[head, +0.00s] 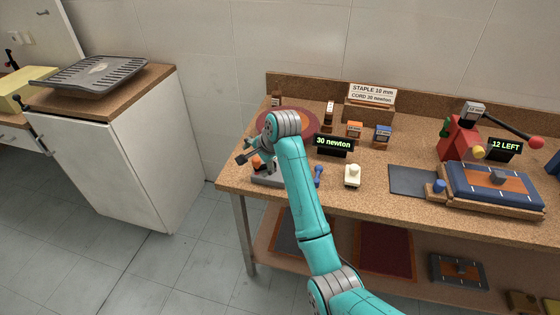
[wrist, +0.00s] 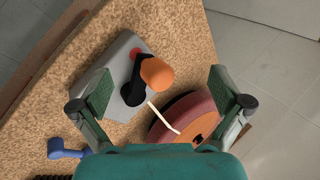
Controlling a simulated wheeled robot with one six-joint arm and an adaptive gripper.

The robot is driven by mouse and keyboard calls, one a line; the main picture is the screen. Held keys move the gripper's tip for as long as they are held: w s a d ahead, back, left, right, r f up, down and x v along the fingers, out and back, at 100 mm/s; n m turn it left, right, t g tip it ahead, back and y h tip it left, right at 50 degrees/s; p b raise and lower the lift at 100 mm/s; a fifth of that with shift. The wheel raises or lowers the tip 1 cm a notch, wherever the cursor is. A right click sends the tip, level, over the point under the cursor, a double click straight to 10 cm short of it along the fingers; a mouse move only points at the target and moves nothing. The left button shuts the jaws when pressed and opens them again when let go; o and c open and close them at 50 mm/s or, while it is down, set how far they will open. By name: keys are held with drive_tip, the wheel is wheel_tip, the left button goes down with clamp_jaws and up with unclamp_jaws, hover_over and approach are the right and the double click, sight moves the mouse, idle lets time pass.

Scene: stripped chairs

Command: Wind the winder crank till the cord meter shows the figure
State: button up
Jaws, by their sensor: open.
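In the wrist view the winder is a grey block (wrist: 118,52) with a black crank arm (wrist: 133,90) and an orange knob (wrist: 158,73). The knob lies between the spread fingers of my gripper (wrist: 160,88), with a gap on both sides. A cream cord (wrist: 163,118) runs from the winder to a maroon reel (wrist: 186,112). In the head view my gripper (head: 252,154) is over the winder (head: 266,181) at the bench's left end, partly hiding it. The black cord meter (head: 333,145) reads "30 newton". A sign (head: 372,94) reads "STAPLE 10 mm" and "CORD", seemingly 30 newton.
Farther right are a red stapling machine (head: 459,138), a "12 LEFT" display (head: 505,147) and a blue pad (head: 495,188). Small boxes (head: 354,130) stand at the back.

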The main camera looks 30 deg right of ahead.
drive_tip(key=shift+r, duration=2.6)
drive_tip(key=shift+d, duration=0.15)
